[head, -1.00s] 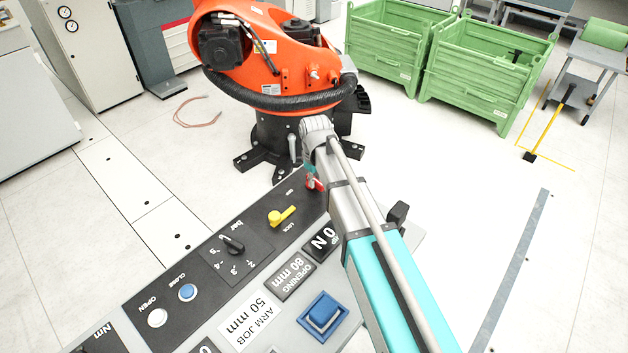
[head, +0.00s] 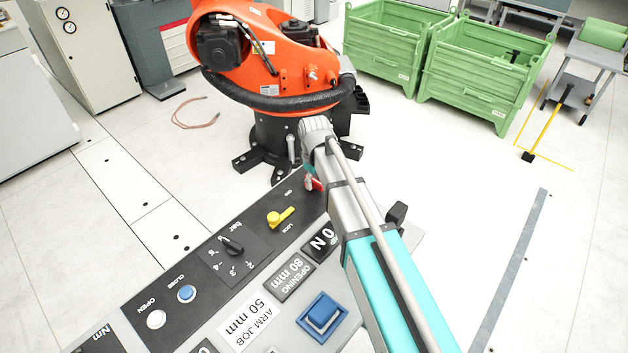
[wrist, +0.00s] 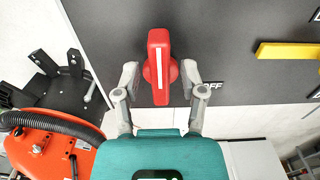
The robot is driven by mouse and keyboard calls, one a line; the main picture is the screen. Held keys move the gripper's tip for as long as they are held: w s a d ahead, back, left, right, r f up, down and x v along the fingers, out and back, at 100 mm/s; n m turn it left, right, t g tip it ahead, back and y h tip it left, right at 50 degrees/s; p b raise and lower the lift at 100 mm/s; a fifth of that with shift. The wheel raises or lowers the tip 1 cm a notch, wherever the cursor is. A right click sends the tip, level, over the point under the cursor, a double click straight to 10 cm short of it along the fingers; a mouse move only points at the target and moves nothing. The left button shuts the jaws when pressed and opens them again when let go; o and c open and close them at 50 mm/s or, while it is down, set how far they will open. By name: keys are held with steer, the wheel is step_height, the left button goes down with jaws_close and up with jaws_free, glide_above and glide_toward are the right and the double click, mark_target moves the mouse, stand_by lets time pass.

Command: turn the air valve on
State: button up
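The air valve is a red handle with a white stripe (wrist: 159,65) on the dark panel. In the wrist view it stands lengthwise up and down the picture, with an "OFF" label (wrist: 211,86) to its right, partly covered by a finger. My gripper (wrist: 160,72) is open, with one finger on each side of the handle. Gaps show between the fingers and the handle, so it does not look gripped. In the head view only a bit of the red handle (head: 315,184) shows, at the panel's far end beside my arm.
A yellow lock handle (head: 281,216) sits close to the valve and also shows in the wrist view (wrist: 288,51). A black pressure knob (head: 232,246), blue button (head: 187,293) and white button (head: 156,319) lie along the panel. An orange robot (head: 270,60) stands behind.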

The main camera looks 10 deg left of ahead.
steer(key=shift+m, duration=0.4)
stand_by(0.4)
